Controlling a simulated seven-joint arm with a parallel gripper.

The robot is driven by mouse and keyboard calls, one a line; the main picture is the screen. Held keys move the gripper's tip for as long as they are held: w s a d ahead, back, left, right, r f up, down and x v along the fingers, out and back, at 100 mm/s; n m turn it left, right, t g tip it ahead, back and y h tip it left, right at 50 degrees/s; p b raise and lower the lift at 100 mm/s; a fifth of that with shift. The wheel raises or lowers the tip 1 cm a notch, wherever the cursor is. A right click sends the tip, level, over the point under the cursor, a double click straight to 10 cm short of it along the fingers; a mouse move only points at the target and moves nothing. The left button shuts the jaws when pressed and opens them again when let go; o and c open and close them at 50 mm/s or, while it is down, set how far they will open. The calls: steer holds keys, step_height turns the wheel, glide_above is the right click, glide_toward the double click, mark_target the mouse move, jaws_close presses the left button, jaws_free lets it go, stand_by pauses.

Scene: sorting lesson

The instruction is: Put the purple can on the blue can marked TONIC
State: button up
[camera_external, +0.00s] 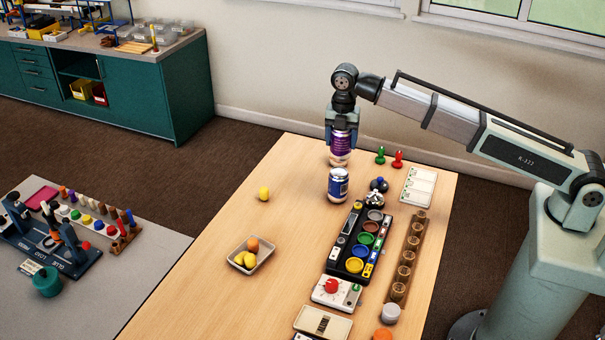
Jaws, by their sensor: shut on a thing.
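My gripper (342,126) points straight down near the far end of the wooden table and is shut on the purple can (341,142). The purple can is upright. A pale can-like part (339,160) shows just below the purple one; I cannot tell if it is the can's lower end or a separate thing. The blue can (338,184) stands upright on the table, nearer the camera and just below the purple can in the picture. Its label is too small to read. I cannot tell whether the two cans touch.
A black tray with coloured round cups (355,265) and a wooden rack (404,268) stand nearer the camera. Green (380,155) and red (398,158) pegs stand right of the cans. A dish with fruit (237,263) and a lemon (264,193) lie left. The table's left side is mostly clear.

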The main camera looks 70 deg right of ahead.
mark_target(340, 152)
steer(key=shift+f, duration=2.5)
steer(key=shift+f, duration=0.15)
steer(key=o, duration=1.1)
step_height(340, 152, up, 12)
steer(key=shift+r, duration=0.15)
